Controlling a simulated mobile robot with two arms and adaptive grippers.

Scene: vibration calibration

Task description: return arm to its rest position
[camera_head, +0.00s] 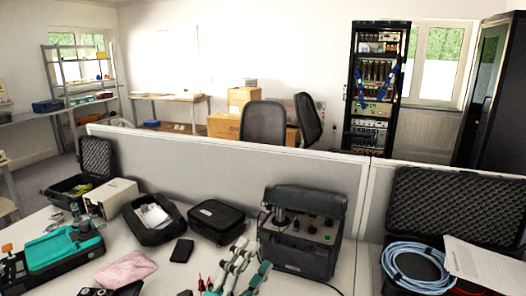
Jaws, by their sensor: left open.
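My left gripper (250,258) rises from the bottom edge, right of the middle of the desk (165,275). Its pale, jointed fingers point up and stand apart, with nothing held between them. It is in front of a dark calibration unit (300,250) with knobs and a cylindrical post on top. I cannot tell its exact distance from that unit. Most of my left arm is out of the picture. My right gripper is not in view.
A small black case (216,217), an open case (153,217), a dark pouch (182,250) and a pink cloth (126,268) lie left of the gripper. A teal-and-black device (62,249) is far left. A grey partition (225,178) closes the back. Blue cable (411,262) lies right.

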